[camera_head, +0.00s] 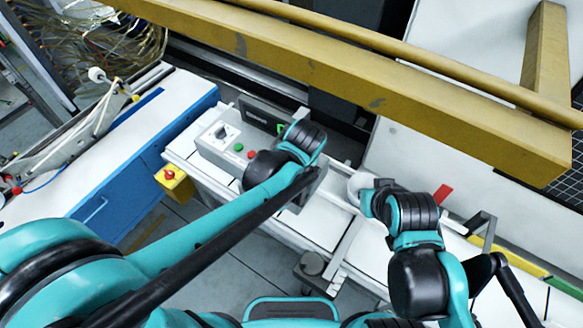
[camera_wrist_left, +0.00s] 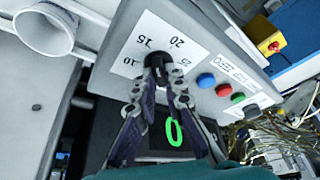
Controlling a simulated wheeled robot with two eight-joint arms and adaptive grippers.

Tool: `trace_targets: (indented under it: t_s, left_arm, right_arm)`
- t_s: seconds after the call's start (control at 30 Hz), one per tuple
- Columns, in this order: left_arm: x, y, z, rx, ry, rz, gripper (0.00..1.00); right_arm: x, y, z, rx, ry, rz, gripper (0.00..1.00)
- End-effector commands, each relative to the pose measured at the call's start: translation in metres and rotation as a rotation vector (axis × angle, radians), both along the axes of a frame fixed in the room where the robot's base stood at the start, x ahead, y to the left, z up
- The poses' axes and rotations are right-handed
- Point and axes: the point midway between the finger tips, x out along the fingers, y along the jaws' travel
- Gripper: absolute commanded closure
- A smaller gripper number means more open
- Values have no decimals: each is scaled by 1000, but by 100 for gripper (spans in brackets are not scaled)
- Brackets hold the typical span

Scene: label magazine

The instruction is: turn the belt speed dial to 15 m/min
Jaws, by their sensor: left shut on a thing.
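The belt speed dial is a black knob (camera_wrist_left: 155,62) on a white scale plate (camera_wrist_left: 140,28) printed with 10, 15, 20 and 25, in the left wrist view. My left gripper (camera_wrist_left: 160,80) is shut on the knob, with its two fingers on either side of it. The knob's pointer is covered by the fingers, so its setting cannot be read. A display (camera_wrist_left: 174,132) beside the dial shows a green 0. In the head view my left arm covers the dial, and only part of the control box (camera_head: 210,148) shows. My right arm is in view, but its fingers cannot be made out.
Blue (camera_wrist_left: 206,80), red (camera_wrist_left: 223,89) and green (camera_wrist_left: 238,98) buttons and a black selector (camera_wrist_left: 252,110) sit close to the dial. A yellow emergency-stop box (camera_head: 174,184) is at the left. A thick yellow beam (camera_head: 350,75) crosses above the machine.

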Motion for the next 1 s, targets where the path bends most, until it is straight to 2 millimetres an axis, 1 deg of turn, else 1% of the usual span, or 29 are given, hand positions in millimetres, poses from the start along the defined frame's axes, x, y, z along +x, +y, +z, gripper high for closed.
trace_targets:
  t_s: [0.2, 0.4, 0.97, 1.0]
  left_arm:
    - [1, -2, 0, 0, -1, 126, 100]
    - [1, -2, 0, 0, -1, 195, 100]
    - [1, -2, 1, -1, 0, 225, 100]
    - [1, -2, 1, -1, 0, 225, 85]
  right_arm:
    - [0, 0, -2, 0, 0, 0, 100]
    - [0, 0, -3, 0, 0, 0, 100]
    - [0, 0, -3, 0, 0, 0, 100]
    - [0, 0, -3, 0, 0, 0, 100]
